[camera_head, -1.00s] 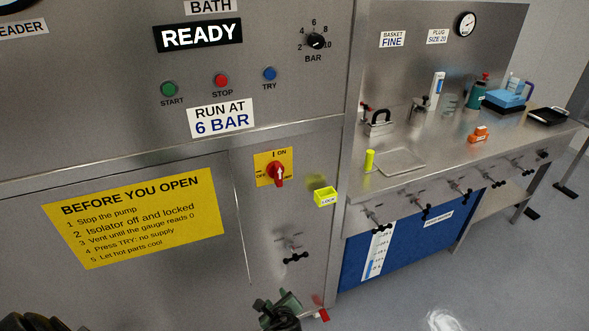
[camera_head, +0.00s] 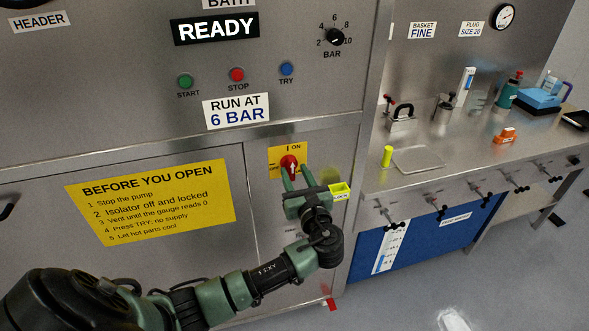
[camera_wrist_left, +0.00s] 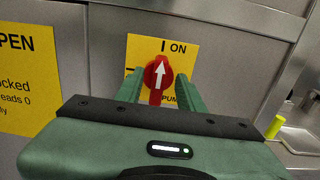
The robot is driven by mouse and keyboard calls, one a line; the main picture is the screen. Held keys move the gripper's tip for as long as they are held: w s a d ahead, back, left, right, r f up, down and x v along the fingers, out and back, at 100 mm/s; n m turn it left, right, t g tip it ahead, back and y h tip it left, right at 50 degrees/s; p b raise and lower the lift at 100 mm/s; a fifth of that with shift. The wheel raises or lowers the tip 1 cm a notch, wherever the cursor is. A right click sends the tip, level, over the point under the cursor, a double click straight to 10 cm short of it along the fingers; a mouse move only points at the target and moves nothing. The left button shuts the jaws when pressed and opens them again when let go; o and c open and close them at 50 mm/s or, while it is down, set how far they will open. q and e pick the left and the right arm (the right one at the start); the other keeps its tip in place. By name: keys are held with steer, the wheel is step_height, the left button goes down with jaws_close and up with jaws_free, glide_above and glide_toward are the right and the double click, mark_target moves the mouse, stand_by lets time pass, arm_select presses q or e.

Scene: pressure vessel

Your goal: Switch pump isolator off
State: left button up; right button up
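The pump isolator (camera_head: 290,163) is a red rotary handle on a yellow plate on the steel cabinet front. In the left wrist view the red handle (camera_wrist_left: 158,76) has a white arrow pointing up toward "I ON". My left gripper (camera_head: 296,174) is at the isolator, fingers pointing up at the handle. In the left wrist view my left gripper's green fingers (camera_wrist_left: 159,88) stand apart on either side of the handle, with gaps visible. The lower part of the plate is partly hidden by the gripper. My right gripper is not in view.
A yellow lock box (camera_head: 340,190) is just right of my left gripper. Start, stop and try buttons (camera_head: 237,75) sit above. A steel bench (camera_head: 470,150) with several items and valves below stands to the right. A yellow notice (camera_head: 150,203) is left.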

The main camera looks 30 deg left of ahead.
arm_select(q)
steer(key=shift+w+a, duration=0.3)
steer(key=shift+a, duration=0.15)
jaws_close()
